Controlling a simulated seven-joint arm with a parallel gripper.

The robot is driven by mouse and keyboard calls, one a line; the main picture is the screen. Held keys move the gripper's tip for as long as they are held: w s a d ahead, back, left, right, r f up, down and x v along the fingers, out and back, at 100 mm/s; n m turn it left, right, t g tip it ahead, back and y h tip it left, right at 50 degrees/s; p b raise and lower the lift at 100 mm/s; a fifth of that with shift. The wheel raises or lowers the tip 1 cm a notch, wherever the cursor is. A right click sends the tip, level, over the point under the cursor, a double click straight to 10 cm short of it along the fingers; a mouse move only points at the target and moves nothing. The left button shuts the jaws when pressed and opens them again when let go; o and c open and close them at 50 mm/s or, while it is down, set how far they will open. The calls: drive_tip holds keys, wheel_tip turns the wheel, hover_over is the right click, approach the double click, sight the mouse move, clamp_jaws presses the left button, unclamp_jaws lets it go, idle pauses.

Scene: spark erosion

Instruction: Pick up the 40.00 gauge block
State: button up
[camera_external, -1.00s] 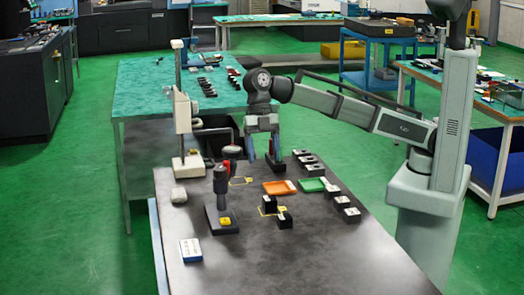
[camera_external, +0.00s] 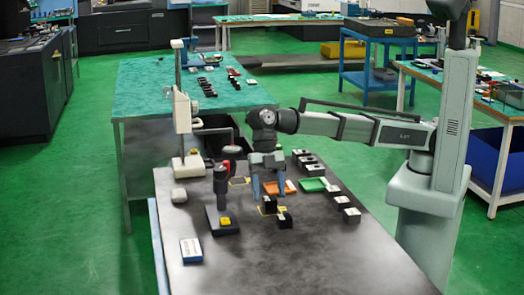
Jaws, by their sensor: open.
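Several small black blocks with pale tops lie on the dark table; their markings are too small to read, so I cannot tell which is the 40.00 gauge block. One black block (camera_external: 270,202) stands at a yellow-outlined square near the table's middle, and another black block (camera_external: 285,220) is just in front of it to the right. My gripper (camera_external: 270,194) is open, pointing down, with its fingertips close to the rear one of these two blocks. I cannot tell whether the fingers touch it or how far they reach around it.
A dark stand (camera_external: 221,210) with a yellow piece and a tall height gauge (camera_external: 183,130) are at left. The front table is mostly clear.

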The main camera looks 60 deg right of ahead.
sight(270, 204)
drive_tip(key=shift+x, duration=1.5)
drive_tip(key=shift+r, duration=0.1)
drive_tip(key=shift+c, duration=0.5)
clamp_jaws()
